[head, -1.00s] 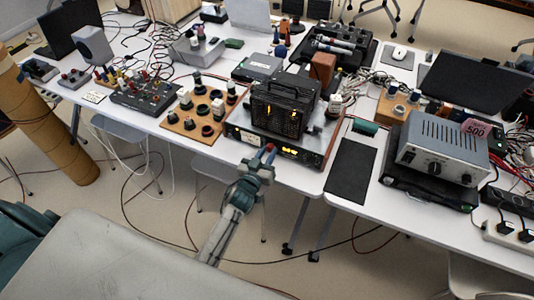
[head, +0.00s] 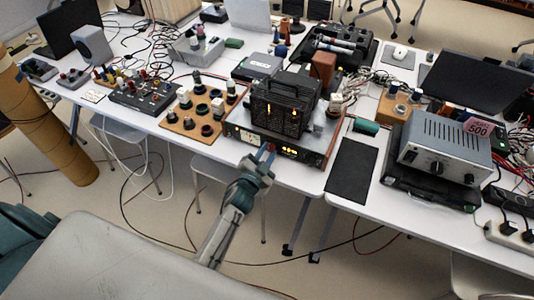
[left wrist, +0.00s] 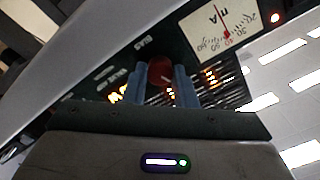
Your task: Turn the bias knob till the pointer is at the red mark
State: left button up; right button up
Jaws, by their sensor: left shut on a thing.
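The amplifier (head: 316,158) has a dark front panel with glowing amber lights and stands at the table's front edge. My left gripper (head: 268,152) reaches up to this panel from below. In the left wrist view its two blue fingers are shut on the red bias knob (left wrist: 160,70), one on each side. The word BIAS is printed beside the knob. A white mA meter (left wrist: 212,32) is at the upper right, tilted and nearly upside down, with a red line on its face. I cannot clearly tell pointer and red mark apart. My right gripper is not in view.
A wooden board with dark round parts (head: 188,122) lies left of the amplifier. A black mat (head: 352,170) and a grey power unit (head: 440,150) are to its right. Cables hang below the table.

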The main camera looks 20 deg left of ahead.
pick_arm(q)
jog(key=shift+f+m, duration=0.1)
jog(key=shift+m, duration=0.4)
jog(key=o, duration=1)
jog(key=shift+s+a+b, duration=0.2)
jog(key=shift+s+b, duration=0.2)
jog(key=shift+s, duration=2.35)
jog(key=shift+s+a+b, duration=0.15)
jog(key=shift+s+b, duration=0.2)
jog(key=shift+s, duration=2.35)
